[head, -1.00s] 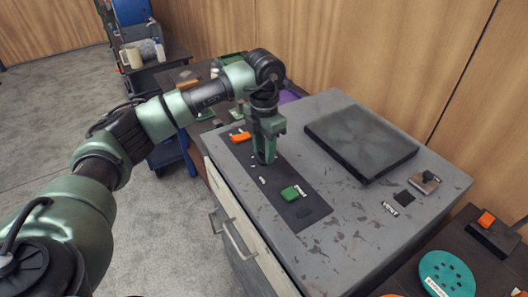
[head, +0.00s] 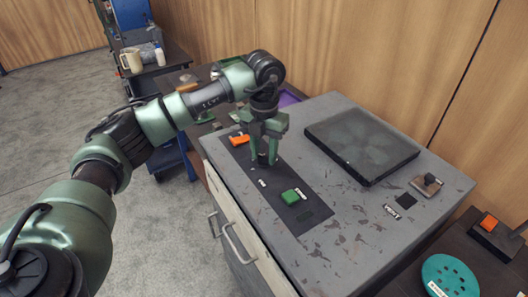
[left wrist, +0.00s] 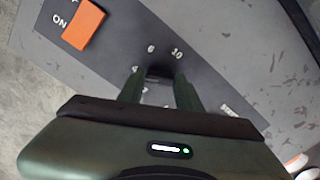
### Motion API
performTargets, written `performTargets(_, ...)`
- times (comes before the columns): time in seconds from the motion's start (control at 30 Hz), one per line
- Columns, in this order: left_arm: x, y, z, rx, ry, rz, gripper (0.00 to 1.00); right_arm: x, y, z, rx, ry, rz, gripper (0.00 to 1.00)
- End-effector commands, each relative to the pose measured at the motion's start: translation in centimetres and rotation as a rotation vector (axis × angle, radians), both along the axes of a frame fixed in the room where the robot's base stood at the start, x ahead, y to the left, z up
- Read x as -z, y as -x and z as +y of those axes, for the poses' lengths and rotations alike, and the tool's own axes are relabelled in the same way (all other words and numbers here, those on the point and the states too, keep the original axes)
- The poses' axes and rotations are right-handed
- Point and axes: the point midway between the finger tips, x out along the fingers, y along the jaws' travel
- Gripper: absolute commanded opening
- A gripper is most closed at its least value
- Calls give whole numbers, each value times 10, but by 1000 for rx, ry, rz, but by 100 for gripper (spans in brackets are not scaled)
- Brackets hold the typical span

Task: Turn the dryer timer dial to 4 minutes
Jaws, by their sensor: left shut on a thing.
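The dark timer dial (left wrist: 158,72) sits on the black panel strip (head: 314,211) on top of the grey cabinet. The left wrist view shows white numbers 4, 6 and 10 around it. My left gripper (head: 264,162) points down over the strip, its two fingers on either side of the dial and shut on it. In the left wrist view the fingers (left wrist: 158,92) hide part of the dial, and I cannot make out where its pointer stands. My right gripper is in neither view.
An orange switch (head: 239,140) marked ON, also in the left wrist view (left wrist: 84,24), and a green button (head: 292,196) flank the dial on the strip. A raised dark plate (head: 362,140) and a small metal lever unit (head: 427,184) stand to the right on the cabinet.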

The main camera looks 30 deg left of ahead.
Motion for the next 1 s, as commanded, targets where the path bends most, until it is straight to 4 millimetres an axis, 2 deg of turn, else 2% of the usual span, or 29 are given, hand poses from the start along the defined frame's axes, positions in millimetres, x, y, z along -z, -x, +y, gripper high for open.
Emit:
performTargets(0.2,-4,-2,1,-2,1,-9,0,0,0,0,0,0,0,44)
performTargets(0.23,-4,-2,1,-2,1,-9,43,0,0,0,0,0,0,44)
performTargets(0.3,-3,-2,1,-2,1,-8,56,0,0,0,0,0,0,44)
performTargets(0.67,-5,-1,0,0,1,-5,56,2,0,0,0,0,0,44)
performTargets(0.77,-17,-2,0,0,1,-8,56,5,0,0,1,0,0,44)
performTargets(1.0,-58,-2,0,-1,1,-8,56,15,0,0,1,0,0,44)
